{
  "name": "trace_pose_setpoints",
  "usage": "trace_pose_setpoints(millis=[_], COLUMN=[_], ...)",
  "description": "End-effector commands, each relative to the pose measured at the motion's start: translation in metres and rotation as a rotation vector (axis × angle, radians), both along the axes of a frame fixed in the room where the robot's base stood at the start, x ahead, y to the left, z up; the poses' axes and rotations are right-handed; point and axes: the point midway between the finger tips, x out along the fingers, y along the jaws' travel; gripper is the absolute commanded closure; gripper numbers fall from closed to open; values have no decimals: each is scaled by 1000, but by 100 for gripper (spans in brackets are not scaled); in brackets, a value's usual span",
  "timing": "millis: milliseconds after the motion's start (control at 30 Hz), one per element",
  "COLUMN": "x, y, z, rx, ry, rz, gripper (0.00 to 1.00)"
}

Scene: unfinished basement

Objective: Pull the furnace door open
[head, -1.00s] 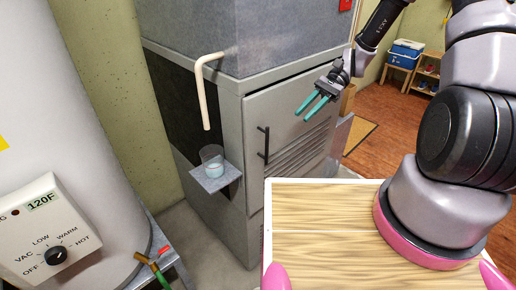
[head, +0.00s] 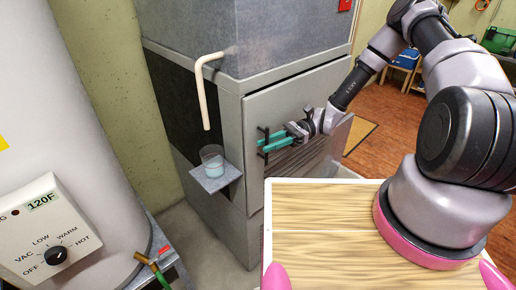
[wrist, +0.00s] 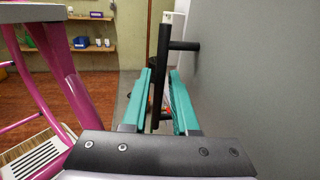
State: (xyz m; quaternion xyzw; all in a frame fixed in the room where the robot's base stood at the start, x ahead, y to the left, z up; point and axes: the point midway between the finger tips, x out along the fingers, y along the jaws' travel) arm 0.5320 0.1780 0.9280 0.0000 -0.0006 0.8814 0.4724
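The furnace door (head: 285,105) is a grey panel on the front of the furnace and sits flush in its frame, shut. Its black vertical bar handle (head: 264,146) is near the door's left edge. My gripper (head: 270,142) has teal fingers that reach the handle from the right, spread one above the other in the head view. In the wrist view, the handle (wrist: 163,45) passes between the fingertips (wrist: 162,75), with a narrow gap at the right finger. The grey door surface fills the right of that view. Whether either finger touches the bar is unclear.
A small shelf (head: 216,182) with a cup (head: 212,160) juts from the furnace's left side, below a pale pipe (head: 203,95). A white water heater (head: 70,120) stands at left. Open floor (head: 385,130) lies to the right.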

Motion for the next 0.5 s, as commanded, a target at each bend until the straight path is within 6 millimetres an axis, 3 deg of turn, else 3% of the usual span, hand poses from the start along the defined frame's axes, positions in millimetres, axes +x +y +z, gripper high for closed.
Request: trace_pose_setpoints(millis=[200,500], x=[-17,-22], y=[25,32], z=[0,0], rx=[0,-1], ry=[1,0], rz=[2,0], gripper=[73,73])
